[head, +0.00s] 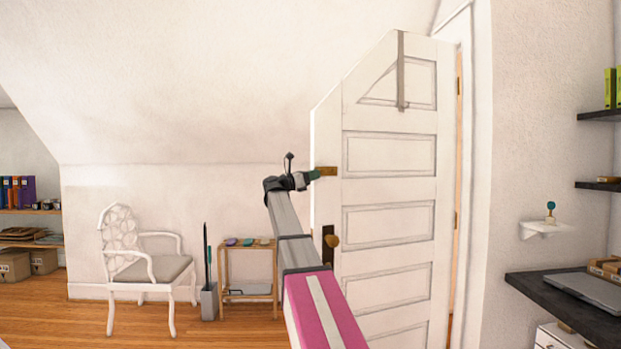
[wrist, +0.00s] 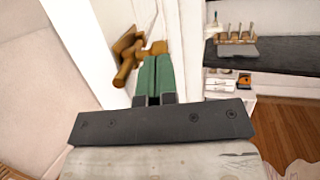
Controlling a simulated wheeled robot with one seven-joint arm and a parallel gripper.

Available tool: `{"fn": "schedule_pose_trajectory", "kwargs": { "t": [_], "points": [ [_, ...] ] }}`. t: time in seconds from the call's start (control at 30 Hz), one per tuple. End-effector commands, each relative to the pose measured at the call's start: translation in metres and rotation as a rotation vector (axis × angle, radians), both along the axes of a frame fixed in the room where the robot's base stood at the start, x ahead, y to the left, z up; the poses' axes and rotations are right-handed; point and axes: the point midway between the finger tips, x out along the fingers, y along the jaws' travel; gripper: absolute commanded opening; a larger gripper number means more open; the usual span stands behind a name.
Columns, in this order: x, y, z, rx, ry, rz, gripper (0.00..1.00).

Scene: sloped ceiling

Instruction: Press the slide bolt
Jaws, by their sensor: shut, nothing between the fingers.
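The brass slide bolt (head: 326,170) is on the left edge of the white panelled door (head: 390,190), above the knob. My gripper (head: 316,174) reaches the bolt's left end from the left, with its green fingers closed together and empty. In the wrist view, my fingertips (wrist: 159,60) are together just below a small brass piece (wrist: 158,47), which looks like the bolt. I cannot tell whether they touch it. The bolt's far side is partly hidden by my fingers.
A brass knob (head: 333,240) sits lower on the door. A white chair (head: 140,262) and small wooden rack (head: 250,270) stand at left. A dark shelf (head: 570,300) and small white wall shelf (head: 545,229) are right of the door. Floor between is clear.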

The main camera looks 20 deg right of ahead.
Motion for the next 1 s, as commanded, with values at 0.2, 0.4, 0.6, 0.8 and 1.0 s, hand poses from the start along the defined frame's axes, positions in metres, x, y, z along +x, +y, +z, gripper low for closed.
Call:
{"fn": "schedule_pose_trajectory", "kwargs": {
  "t": [0.2,0.4,0.6,0.8,1.0],
  "points": [
    [0.0,0.0,0.0,0.0,0.0,0.0,0.0],
    [0.0,-0.015,0.0,0.0,0.001,-0.001,0.0],
    [0.0,-0.036,0.0,0.0,0.0,0.0,0.0],
    [0.0,-0.037,0.0,0.001,-0.001,-0.001,0.0],
    [-0.001,-0.036,-0.001,0.001,-0.001,-0.001,0.0]
  ]
}}
